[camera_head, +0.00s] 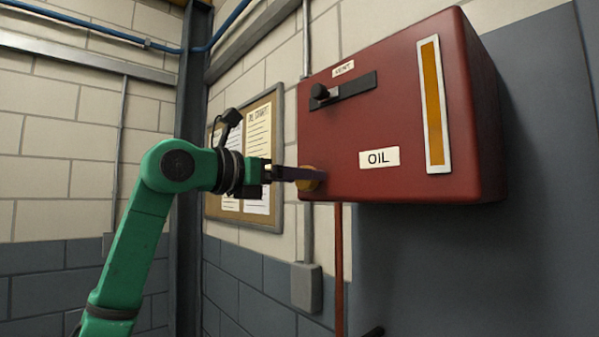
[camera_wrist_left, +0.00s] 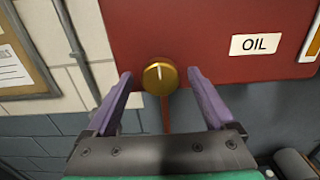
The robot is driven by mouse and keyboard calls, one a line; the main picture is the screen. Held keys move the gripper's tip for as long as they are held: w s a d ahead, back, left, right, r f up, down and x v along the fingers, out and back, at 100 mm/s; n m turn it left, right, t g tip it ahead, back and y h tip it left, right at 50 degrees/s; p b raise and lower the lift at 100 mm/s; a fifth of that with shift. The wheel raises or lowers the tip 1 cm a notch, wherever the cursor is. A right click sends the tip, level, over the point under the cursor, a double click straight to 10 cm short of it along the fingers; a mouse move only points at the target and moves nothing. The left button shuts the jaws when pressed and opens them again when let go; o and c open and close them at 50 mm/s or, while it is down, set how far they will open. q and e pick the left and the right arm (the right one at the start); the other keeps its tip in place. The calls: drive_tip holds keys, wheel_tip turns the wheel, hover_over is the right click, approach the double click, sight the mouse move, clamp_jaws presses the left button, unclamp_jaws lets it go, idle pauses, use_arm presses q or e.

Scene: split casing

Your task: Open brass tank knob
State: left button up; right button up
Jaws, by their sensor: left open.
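The red oil tank (camera_head: 400,100) hangs on the wall in the head view. Its brass knob (camera_head: 309,178) sits at the lower left of the tank front. In the left wrist view the round brass knob (camera_wrist_left: 160,76) shows a pale mark line pointing nearly straight up. My left gripper (camera_head: 297,174) is at the knob in the head view, partly covering it. In the left wrist view its two purple fingers (camera_wrist_left: 160,78) are open, one on each side of the knob, with a gap on both sides. My right gripper is in neither view.
A black vent slider (camera_head: 345,90) is on the tank above the knob. A red pipe (camera_head: 339,265) runs down below the tank. A notice board (camera_head: 283,140) and a grey conduit with a box (camera_head: 306,287) are on the wall to the left.

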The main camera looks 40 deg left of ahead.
use_arm(q)
drive_tip(key=shift+s+r, duration=0.1)
drive_tip(key=shift+s, duration=0.1)
drive_tip(key=shift+c, duration=0.8)
drive_tip(key=shift+w, duration=0.1)
drive_tip(key=c, duration=1.2)
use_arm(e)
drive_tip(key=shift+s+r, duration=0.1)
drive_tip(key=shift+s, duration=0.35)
